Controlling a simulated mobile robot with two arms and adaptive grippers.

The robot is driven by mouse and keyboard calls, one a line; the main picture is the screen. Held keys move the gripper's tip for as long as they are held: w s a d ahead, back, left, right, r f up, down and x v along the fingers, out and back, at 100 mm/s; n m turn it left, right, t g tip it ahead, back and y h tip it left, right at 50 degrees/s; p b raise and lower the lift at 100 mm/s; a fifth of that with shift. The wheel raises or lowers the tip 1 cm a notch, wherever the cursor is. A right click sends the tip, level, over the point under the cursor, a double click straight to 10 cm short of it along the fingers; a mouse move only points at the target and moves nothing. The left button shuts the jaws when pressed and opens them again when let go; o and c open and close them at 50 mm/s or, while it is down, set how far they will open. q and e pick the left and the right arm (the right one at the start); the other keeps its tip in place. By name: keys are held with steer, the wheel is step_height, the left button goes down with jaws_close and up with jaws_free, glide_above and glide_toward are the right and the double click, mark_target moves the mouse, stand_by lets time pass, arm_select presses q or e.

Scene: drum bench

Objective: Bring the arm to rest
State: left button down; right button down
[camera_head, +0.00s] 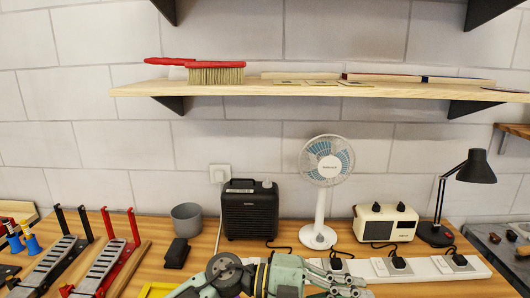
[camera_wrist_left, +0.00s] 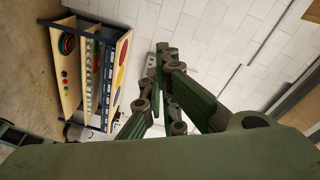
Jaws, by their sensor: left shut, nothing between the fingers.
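My left arm comes in along the bottom of the head view, and its gripper (camera_head: 345,284) is in front of the white power strip at the bench's near side. In the left wrist view the left gripper (camera_wrist_left: 163,50) is shut, with its fingers together and nothing between them. Whether it touches the strip cannot be told. My right gripper is not in view.
The wooden bench (camera_head: 150,272) holds a black heater (camera_head: 250,212), a white fan (camera_head: 326,165), a cream radio (camera_head: 385,223), a black lamp (camera_head: 470,170), a grey cup (camera_head: 186,219) and a power strip (camera_head: 440,268) with plugs. A shelf (camera_head: 300,90) runs above. Racks (camera_head: 100,265) stand left.

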arm_select(q)
step_height(320, 180, up, 6)
steer(key=w+a+f+n+t+h, duration=0.1)
steer(key=w+a+n+t+h, duration=0.2)
steer(key=n+t, duration=0.35)
steer(key=w+a+f+n+t+y, duration=0.1)
steer(key=w+a+n+t+y, duration=0.7)
steer(key=n+t, duration=0.55)
steer(key=s+a+f+n+g+y, duration=0.4)
steer(key=a+f+n+y, duration=0.6)
steer(key=a+f, duration=0.8)
steer(key=s+a+f+g+y, duration=0.1)
steer(key=s+a+f+g, duration=0.3)
steer(key=s, duration=0.5)
steer(key=s+a+f+g, duration=0.1)
steer(key=s+f+g, duration=0.2)
steer(key=s+f, duration=0.5)
steer(key=s+a+f+g+y, duration=0.1)
steer(key=s+a+f+g, duration=0.2)
steer(key=s, duration=0.8)
step_height(320, 180, down, 28)
steer(key=s+g+b, duration=0.1)
steer(key=b, duration=0.1)
steer(key=s+a+f+g+b, duration=0.1)
steer(key=s+a+f+b, duration=0.1)
steer(key=s+f, duration=1.5)
steer(key=shift+a+f+g, duration=0.3)
steer(key=shift+a+f, duration=0.1)
steer(key=shift+f, duration=0.4)
steer(key=shift+s, duration=0.1)
